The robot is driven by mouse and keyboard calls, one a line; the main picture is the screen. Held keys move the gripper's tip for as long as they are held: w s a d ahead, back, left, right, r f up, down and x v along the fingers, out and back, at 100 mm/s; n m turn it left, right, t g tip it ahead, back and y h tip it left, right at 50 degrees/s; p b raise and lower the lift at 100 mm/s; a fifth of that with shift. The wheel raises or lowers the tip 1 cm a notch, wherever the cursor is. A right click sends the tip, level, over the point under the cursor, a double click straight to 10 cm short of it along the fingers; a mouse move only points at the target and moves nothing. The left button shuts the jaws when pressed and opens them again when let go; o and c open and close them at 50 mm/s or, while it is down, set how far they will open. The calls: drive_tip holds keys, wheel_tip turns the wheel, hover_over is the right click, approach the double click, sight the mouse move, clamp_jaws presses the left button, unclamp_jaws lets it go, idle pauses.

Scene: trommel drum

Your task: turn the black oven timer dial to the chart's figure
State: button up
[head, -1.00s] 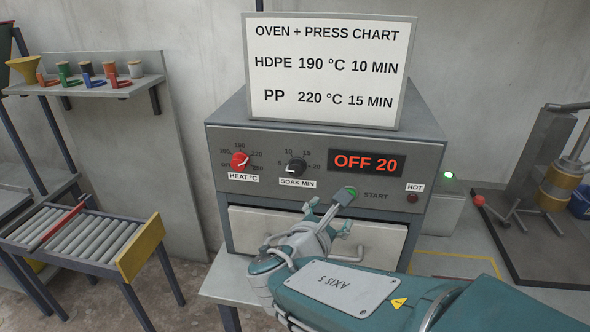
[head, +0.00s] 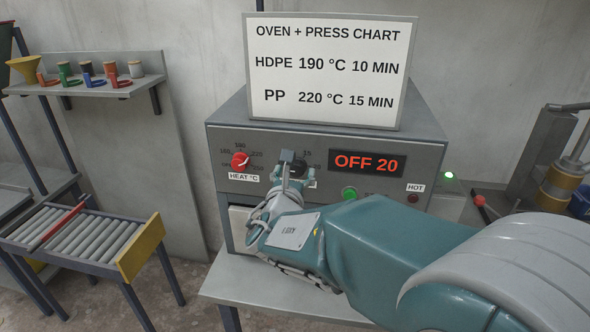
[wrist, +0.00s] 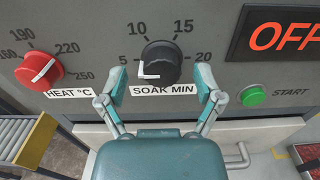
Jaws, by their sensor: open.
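The black soak timer dial (wrist: 160,63) sits on the oven's front panel in the wrist view. Its white pointer mark is at the lower left, just below the 5. In the head view my gripper hides most of the dial. My gripper (wrist: 160,88) is open and empty, its two fingers spread at the lower left and right of the dial. I cannot tell whether they touch the panel. The chart (head: 330,72) above the oven reads HDPE 190 °C 10 MIN and PP 220 °C 15 MIN.
The red heat dial (wrist: 40,70) is left of the timer, its pointer toward 220. The green START button (wrist: 253,96) is to the right. The display (head: 367,163) reads OFF 20. The oven drawer handle (wrist: 238,156) juts out below.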

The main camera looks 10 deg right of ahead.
drive_tip(key=shift+w+d, duration=0.2)
drive_tip(key=shift+w, duration=0.4)
drive_tip(key=shift+c, duration=0.4)
drive_tip(key=c, duration=1.1)
